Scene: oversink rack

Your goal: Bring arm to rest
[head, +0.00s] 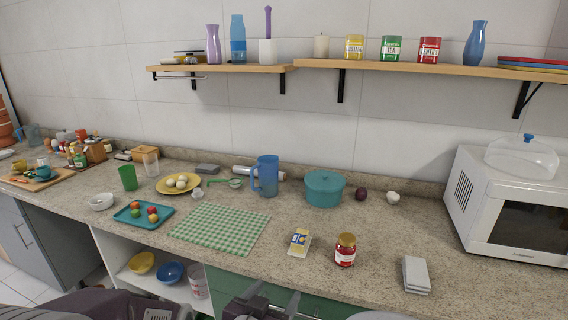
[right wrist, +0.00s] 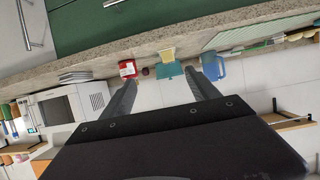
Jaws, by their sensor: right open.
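My right gripper (head: 272,297) is at the bottom edge of the head view, in front of the counter's front side and low. In the right wrist view its two fingers (right wrist: 165,84) stand wide apart with nothing held between them. That view looks upside down toward the counter, and the counter items are beyond the fingertips. A dark part of my left arm (head: 115,304) shows at the bottom left of the head view. Its fingers are cut off or too unclear to read.
A microwave (head: 510,208) stands right. Open shelving with bowls (head: 170,272) is below.

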